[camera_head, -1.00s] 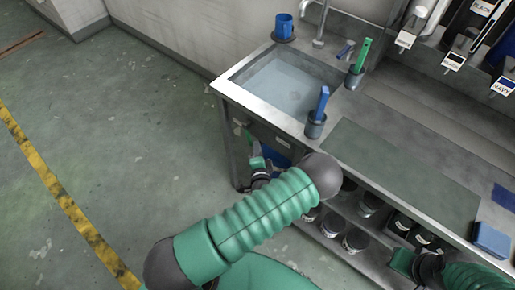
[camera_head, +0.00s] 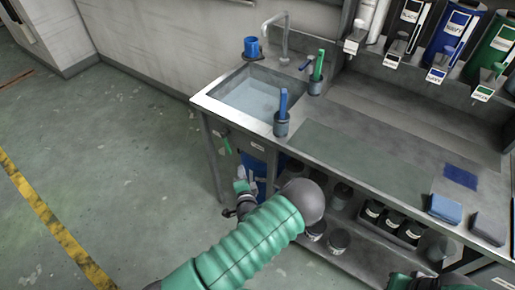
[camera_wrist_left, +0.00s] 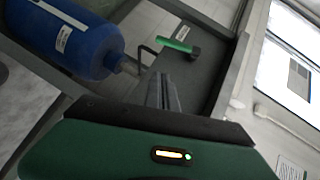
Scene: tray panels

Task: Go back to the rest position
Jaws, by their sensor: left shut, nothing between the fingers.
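My left gripper (camera_head: 240,175) is low beside the left end of the steel bench (camera_head: 345,118), below its worktop. In the left wrist view its narrow fingers (camera_wrist_left: 162,91) are shut together with nothing between them. A blue bottle (camera_wrist_left: 68,38) is at the upper left of that view, apart from the fingers. A green-handled tool (camera_wrist_left: 174,44) is just beyond the fingertips. Part of my right arm (camera_head: 402,283) shows at the bottom edge of the head view, in front of the bench; its fingers cannot be made out.
The bench has a sink (camera_head: 255,92), a blue mug (camera_head: 251,46), and holders with a blue brush (camera_head: 283,103) and a green brush (camera_head: 319,65). A blue sponge (camera_head: 444,208) lies at the right. Tins stand on the lower shelf. The floor (camera_head: 120,165) at left is clear.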

